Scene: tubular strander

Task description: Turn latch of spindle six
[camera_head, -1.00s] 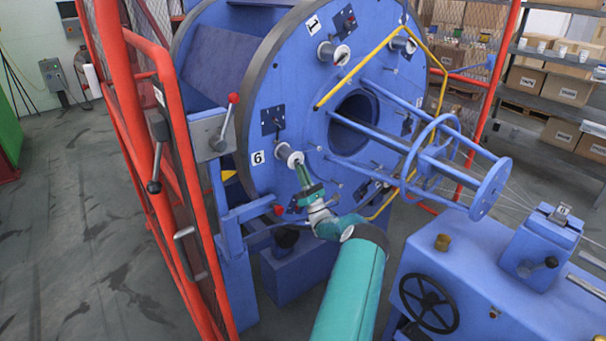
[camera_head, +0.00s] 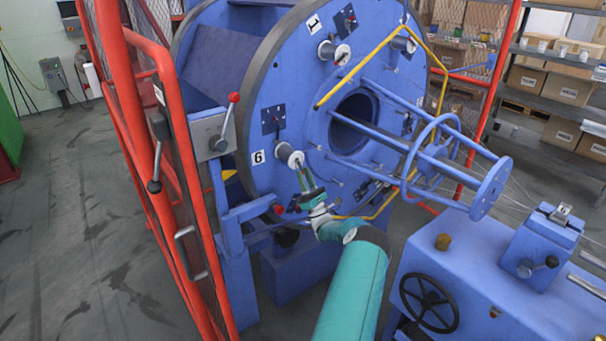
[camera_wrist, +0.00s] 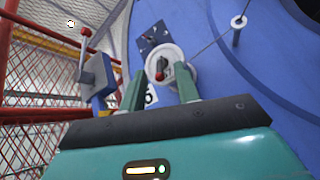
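Spindle six's white spool (camera_head: 286,154) sits on the blue disc by the "6" label (camera_head: 257,157). In the wrist view the spool (camera_wrist: 177,58) faces me, with a small dark latch with a red tip (camera_wrist: 160,75) at its centre. My gripper (camera_head: 301,168) is in front of the spool, slightly below it. In the wrist view my gripper (camera_wrist: 160,84) has its two green fingers apart, one on each side of the latch, with nothing held between them. I cannot tell whether the fingertips touch the spool.
A red-knobbed lever (camera_head: 232,99) on a grey box stands left of the disc. A red mesh guard (camera_head: 165,150) is further left. Yellow tubing (camera_head: 365,67) and the blue shaft frame (camera_head: 490,190) are to the right. A blue machine bed (camera_head: 480,290) with a handwheel is at lower right.

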